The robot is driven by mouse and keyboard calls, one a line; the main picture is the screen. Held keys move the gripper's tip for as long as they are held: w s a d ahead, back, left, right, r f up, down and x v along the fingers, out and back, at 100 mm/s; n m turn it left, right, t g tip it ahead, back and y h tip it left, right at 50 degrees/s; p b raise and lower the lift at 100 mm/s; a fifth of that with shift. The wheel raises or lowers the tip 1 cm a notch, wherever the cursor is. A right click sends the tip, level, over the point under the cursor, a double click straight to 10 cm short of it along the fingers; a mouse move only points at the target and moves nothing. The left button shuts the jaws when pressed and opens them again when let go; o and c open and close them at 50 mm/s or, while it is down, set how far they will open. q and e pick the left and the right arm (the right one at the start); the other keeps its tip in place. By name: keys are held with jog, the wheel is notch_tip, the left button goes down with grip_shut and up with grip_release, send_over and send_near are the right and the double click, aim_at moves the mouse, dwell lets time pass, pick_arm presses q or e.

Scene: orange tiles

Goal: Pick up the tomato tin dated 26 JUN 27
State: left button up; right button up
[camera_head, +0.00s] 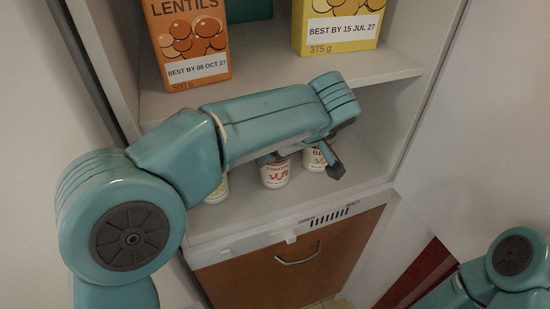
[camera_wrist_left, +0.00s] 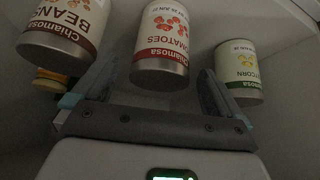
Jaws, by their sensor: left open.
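The tomato tin (camera_head: 275,173) stands on the lower shelf, partly hidden by my left arm. In the left wrist view, the white and red tomato tin (camera_wrist_left: 163,42) appears upside down, between the open fingers and ahead of the palm. A small date line shows on its label and seems to include JUN, but is hard to read in full. My left gripper (camera_wrist_left: 155,72) is open and empty. In the head view my left gripper (camera_head: 303,160) is mostly hidden by its own arm; one dark finger shows. My right arm shows at the lower right, its gripper out of view.
A beans tin (camera_wrist_left: 66,32) and a corn tin (camera_wrist_left: 238,72) stand close on either side of the tomato tin. The upper shelf holds an orange lentils box (camera_head: 190,45) and a yellow box (camera_head: 338,25). Cabinet walls enclose the shelf. A brown drawer (camera_head: 290,258) is below.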

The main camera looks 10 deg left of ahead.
pick_arm(q)
jog(key=x, duration=0.4)
jog(key=shift+s+a+f+p, duration=0.1)
jog(key=shift+s+f+p, duration=0.15)
jog(key=shift+p, duration=0.1)
jog(key=shift+w+a+f, duration=0.1)
jog(key=shift+w+f, duration=0.05)
jog(key=shift+w, duration=0.05)
jog(key=c, duration=1.2)
jog(key=shift+c, duration=0.5)
